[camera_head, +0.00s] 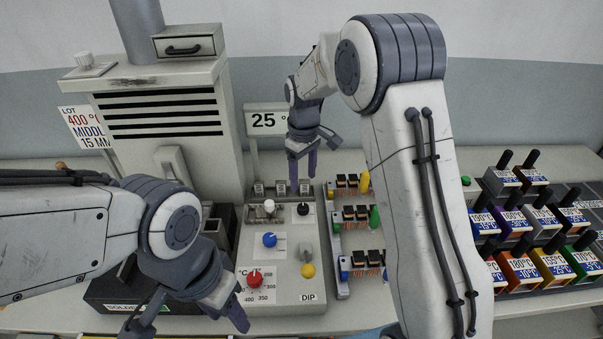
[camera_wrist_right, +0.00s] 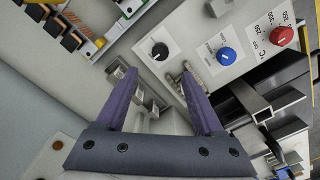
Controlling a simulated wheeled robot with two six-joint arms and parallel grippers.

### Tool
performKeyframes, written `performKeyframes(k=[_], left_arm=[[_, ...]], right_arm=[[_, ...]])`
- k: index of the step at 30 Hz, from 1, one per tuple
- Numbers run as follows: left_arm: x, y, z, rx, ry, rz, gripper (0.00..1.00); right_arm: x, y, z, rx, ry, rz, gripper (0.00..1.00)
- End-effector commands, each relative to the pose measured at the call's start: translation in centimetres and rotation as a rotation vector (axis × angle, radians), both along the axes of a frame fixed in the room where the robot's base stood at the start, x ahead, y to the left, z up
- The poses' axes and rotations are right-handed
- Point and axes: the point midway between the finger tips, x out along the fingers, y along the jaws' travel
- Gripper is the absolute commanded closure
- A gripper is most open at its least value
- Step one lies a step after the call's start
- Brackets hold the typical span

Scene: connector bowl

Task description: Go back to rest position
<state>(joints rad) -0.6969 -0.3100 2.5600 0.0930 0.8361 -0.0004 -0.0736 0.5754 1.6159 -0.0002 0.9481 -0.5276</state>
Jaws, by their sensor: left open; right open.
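My right gripper (camera_head: 303,168) is open and empty. It points down above the back edge of the grey control panel (camera_head: 284,292). In the right wrist view, its two purple fingers (camera_wrist_right: 158,84) are spread apart with small metal clips of the panel between and below them. My left gripper (camera_head: 190,318) is open at the bottom left of the head view, low in front of the dark solder unit (camera_head: 105,292). Nothing shows between its fingers. The hand hides part of the solder unit.
The panel has a red knob (camera_head: 254,279), a blue knob (camera_head: 269,240) and a black knob (camera_head: 303,209). Racks of small connectors (camera_head: 356,215) stand right of it. Several labelled coloured blocks (camera_head: 520,270) sit at the far right. A tall vented machine (camera_head: 160,110) stands behind left.

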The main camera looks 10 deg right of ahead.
Motion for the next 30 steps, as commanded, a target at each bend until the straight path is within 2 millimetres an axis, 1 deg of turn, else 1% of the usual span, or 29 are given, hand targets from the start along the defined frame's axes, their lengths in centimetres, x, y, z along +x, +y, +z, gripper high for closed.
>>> performKeyframes(k=[4,6,8,10,11,12,14,15,17,18,20,21,24,25,27,30], left_arm=[[0.0,0.0,0.0,0.0,0.0,0.0,0.5],[0.0,0.0,0.0,0.0,0.0,0.0,0.5],[0.0,0.0,0.0,0.0,0.0,0.0,0.5],[0.0,0.0,0.0,0.0,0.0,0.0,0.5],[0.0,0.0,0.0,0.0,0.0,0.0,0.5],[0.0,0.0,0.0,0.0,0.0,0.0,0.5],[0.0,0.0,0.0,0.0,0.0,0.0,0.5],[0.0,0.0,0.0,0.0,0.0,0.0,0.5],[0.0,0.0,0.0,0.0,0.0,0.0,0.5],[0.0,0.0,0.0,0.0,0.0,0.0,0.5],[0.0,0.0,0.0,0.0,0.0,0.0,0.5],[0.0,0.0,0.0,0.0,0.0,0.0,0.5],[0.0,0.0,0.0,0.0,0.0,0.0,0.5],[0.0,0.0,0.0,0.0,0.0,0.0,0.5],[0.0,0.0,0.0,0.0,0.0,0.0,0.5],[0.0,0.0,0.0,0.0,0.0,0.0,0.5]], right_arm=[[0.0,0.0,0.0,0.0,0.0,0.0,0.31],[-0.4,0.5,0.3,0.001,-0.002,0.003,0.31],[-1.2,1.5,0.9,0.004,-0.004,0.007,0.31],[-3.2,3.5,2.1,0.011,-0.009,0.014,0.31],[-4.4,4.5,2.7,0.015,-0.011,0.016,0.31],[-6.3,5.9,3.5,0.02,-0.013,0.021,0.31],[-9.8,7.9,4.7,0.029,-0.016,0.027,0.31],[-12.3,9.1,5.4,0.036,-0.018,0.031,0.31],[-16.1,10.4,6.0,0.048,-0.017,0.033,0.31],[-18.6,11.0,6.3,0.055,-0.016,0.036,0.31],[-22.1,11.4,6.5,0.064,-0.016,0.038,0.31],[-24.3,11.5,6.5,0.069,-0.013,0.039,0.31],[-28.5,11.2,6.1,0.081,-0.009,0.04,0.31],[-29.5,11.1,6.0,0.084,-0.007,0.039,0.31],[-31.1,10.7,5.7,0.087,-0.003,0.038,0.31],[-32.4,10.4,5.4,0.09,-0.001,0.037,0.31]])
